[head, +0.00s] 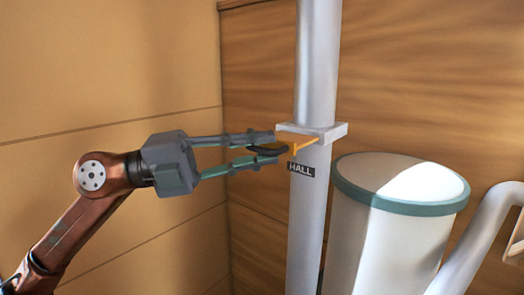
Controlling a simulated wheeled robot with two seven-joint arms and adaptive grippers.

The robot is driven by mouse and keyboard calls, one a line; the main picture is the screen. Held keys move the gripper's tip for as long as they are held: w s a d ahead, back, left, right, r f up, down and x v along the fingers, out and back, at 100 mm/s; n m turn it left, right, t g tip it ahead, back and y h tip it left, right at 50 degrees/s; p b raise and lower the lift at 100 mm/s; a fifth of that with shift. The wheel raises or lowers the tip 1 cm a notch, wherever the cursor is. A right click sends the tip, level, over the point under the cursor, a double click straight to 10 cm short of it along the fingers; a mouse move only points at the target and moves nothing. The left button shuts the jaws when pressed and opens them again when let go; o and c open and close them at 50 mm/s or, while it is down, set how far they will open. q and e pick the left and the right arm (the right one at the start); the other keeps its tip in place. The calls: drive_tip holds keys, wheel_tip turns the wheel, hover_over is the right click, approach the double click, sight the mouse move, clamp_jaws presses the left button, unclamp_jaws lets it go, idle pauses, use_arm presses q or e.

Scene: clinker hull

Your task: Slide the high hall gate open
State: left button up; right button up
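The hall gate (334,131) is a pale grey rectangular collar around a vertical grey pipe (316,60). An orange piece (304,144) with a forked left end sticks out just below it, in front of the pipe. A black label reading HALL (301,169) is on the pipe below. My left gripper (277,149) comes in from the left, its two fingers apart and pointing right, with the tips just left of the pipe and orange piece. A dark curved piece (268,150) shows between the fingers; I cannot tell whether it belongs to the gripper or the gate. My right gripper is out of view.
A large white drum with a teal rim (350,190) stands right of the pipe, close to it. A bent grey pipe (478,235) is at the far right. Wood-panelled walls (255,60) meet in a corner behind. The space left of the pipe is otherwise open.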

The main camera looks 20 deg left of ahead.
use_arm(q)
drive_tip(key=shift+o, duration=0.7)
drive_tip(key=shift+s, duration=0.1)
drive_tip(key=shift+w+f, duration=0.15)
drive_tip(key=shift+w, duration=0.05)
drive_tip(key=v, duration=1.2)
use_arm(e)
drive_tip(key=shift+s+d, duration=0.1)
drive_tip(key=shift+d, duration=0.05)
use_arm(q)
drive_tip(key=shift+s+d, duration=0.1)
